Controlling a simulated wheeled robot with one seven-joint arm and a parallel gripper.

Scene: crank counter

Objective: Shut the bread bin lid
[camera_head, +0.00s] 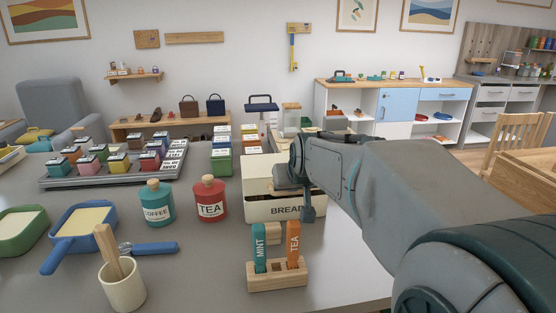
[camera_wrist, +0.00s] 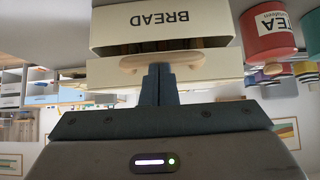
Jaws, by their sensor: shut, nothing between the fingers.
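The cream bread bin (camera_head: 262,210), marked BREAD, stands on the grey counter. Its front also shows upside down in the wrist view (camera_wrist: 220,22). The cream lid (camera_head: 262,167) is partly open, with a dark gap between it and the bin's front wall. In the wrist view the lid (camera_wrist: 218,66) carries a pale wooden handle (camera_wrist: 130,62). My gripper (camera_wrist: 159,70) is shut and empty, its fingertips at the handle; I cannot tell whether they touch it. In the head view my gripper (camera_head: 292,180) is over the bin, and my arm hides the bin's right part.
A red TEA canister (camera_head: 210,203) and teal COFFEE canister (camera_head: 157,205) stand left of the bin. A wooden holder (camera_head: 278,277) with MINT and TEA packets stands in front. Stacked boxes (camera_head: 222,160) are behind left. The counter's right edge is close.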

